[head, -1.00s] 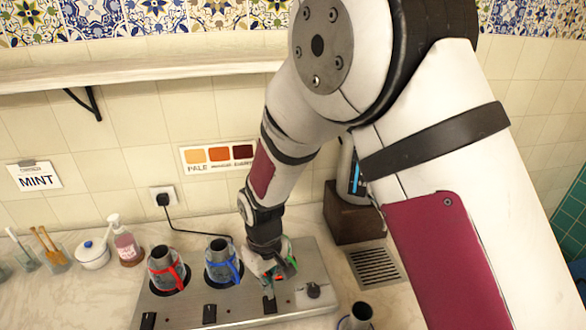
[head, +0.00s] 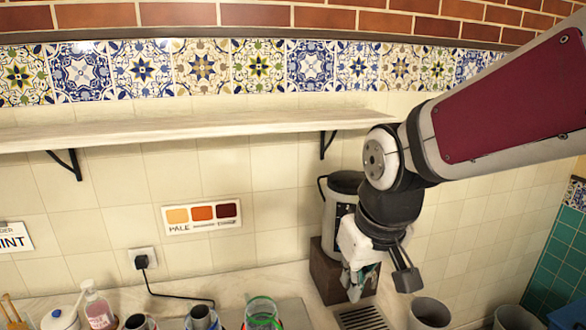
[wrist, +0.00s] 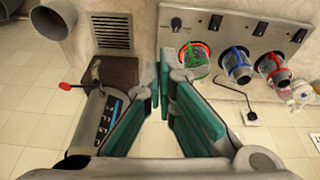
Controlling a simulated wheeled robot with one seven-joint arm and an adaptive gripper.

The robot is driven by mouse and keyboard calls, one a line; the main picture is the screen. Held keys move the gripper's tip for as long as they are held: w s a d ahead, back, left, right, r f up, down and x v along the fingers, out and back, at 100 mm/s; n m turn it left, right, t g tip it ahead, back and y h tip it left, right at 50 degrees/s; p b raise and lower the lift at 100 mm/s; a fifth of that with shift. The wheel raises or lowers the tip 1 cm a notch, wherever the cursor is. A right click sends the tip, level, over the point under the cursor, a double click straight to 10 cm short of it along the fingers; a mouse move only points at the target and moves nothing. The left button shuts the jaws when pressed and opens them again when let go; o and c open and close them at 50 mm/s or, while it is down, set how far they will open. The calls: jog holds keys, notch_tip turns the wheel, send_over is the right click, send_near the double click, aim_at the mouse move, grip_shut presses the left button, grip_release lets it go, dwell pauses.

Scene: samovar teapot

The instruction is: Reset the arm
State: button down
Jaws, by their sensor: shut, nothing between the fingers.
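My gripper (head: 357,285) hangs at the end of my raised arm, right of centre in the head view. It appears in front of the grey dispenser (head: 340,220) and its dark wooden block (head: 325,272). In the wrist view, the green fingers of my gripper (wrist: 160,88) come together at the tips, with nothing held between them. The dispenser, with its blue display and red tap handle, is at the lower left there (wrist: 97,118). The fingertips appear clear of the vessels and the counter.
A steel warmer panel (wrist: 222,22) bears vessels with red (wrist: 272,66), blue (wrist: 238,68) and green trim (head: 262,312). A drain grate (wrist: 112,30) lies beside it. Grey cups (head: 430,313) stand at the lower right. A shelf (head: 180,132) runs along the wall.

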jog(key=s+d+r+m+t, duration=0.2)
jog(key=s+d+r, duration=0.4)
jog(key=s+d, duration=0.3)
jog(key=s+m, duration=0.1)
jog(key=s, duration=0.2)
jog(key=shift+s+m+h, duration=0.2)
jog(key=shift+m+h, duration=0.2)
